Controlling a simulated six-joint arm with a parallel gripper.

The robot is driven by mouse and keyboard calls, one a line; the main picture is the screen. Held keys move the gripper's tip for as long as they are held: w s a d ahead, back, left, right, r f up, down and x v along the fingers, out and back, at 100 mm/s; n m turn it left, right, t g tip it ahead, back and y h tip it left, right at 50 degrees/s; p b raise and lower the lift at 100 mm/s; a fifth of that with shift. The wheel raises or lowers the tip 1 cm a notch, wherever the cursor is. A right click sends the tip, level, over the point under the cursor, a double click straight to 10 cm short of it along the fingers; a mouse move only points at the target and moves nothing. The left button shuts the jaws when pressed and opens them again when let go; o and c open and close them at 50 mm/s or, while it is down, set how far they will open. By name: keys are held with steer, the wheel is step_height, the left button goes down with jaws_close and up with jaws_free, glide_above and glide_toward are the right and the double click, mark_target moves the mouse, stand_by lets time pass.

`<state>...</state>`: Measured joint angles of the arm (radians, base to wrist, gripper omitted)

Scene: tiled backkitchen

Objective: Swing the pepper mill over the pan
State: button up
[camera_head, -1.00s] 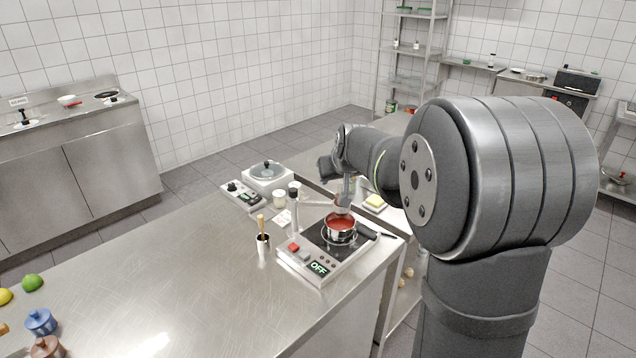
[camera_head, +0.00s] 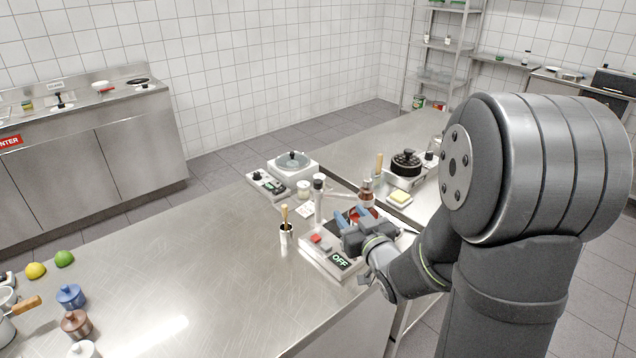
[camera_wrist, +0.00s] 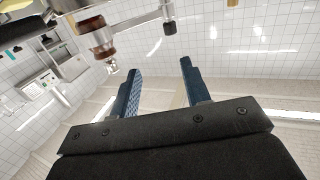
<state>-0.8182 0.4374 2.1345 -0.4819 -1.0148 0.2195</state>
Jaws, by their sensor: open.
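The pepper mill (camera_head: 366,192), brown with a pale metal part, hangs from a swing arm on an upright post (camera_head: 319,200). It appears above the pan (camera_head: 369,212), whose red contents show on the hob (camera_head: 322,258). In the wrist view, the brown-and-silver mill (camera_wrist: 96,36) is at upper left, beside an arm with a black knob. My gripper (camera_head: 351,215) is low at the near side of the pan and hides much of it. Its blue fingers (camera_wrist: 160,66) are apart with nothing between them. The mill is outside the fingers.
The hob's display reads OFF. A holder with a wooden-handled tool (camera_head: 286,232) stands left of it. The steel counter's middle is clear.

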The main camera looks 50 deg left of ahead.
mark_target(320, 184)
steer(key=shift+y, duration=0.3)
steer(key=x, duration=0.5)
steer(key=s+x, duration=0.1)
steer(key=x, duration=1)
steer(key=shift+s+a+f, duration=0.3)
steer(key=shift+a, duration=0.3)
jaws_close()
